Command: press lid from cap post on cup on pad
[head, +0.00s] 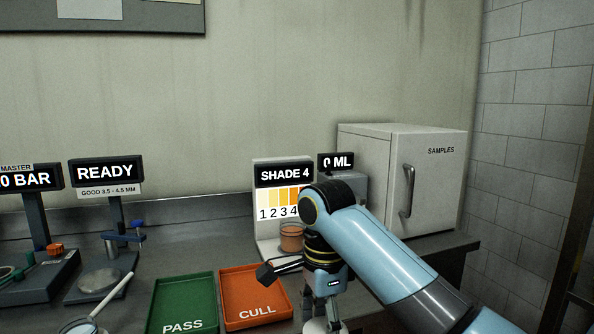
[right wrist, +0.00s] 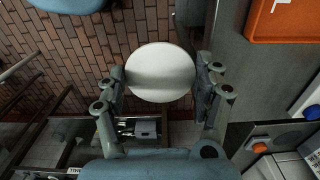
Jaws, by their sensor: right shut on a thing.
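In the right wrist view a flat white round lid (right wrist: 160,72) sits between the fingers of my right gripper (right wrist: 162,82), which is shut on its edges. I cannot make out the cap post. My left gripper is not in view.
A green PASS tray (head: 182,290) and an orange CULL tray (head: 253,290) lie on the bench. A SAMPLES cabinet (head: 385,160) stands at the back right. The READY gauge stand (head: 105,172) is at the left. The wrist view shows brick floor below the lid.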

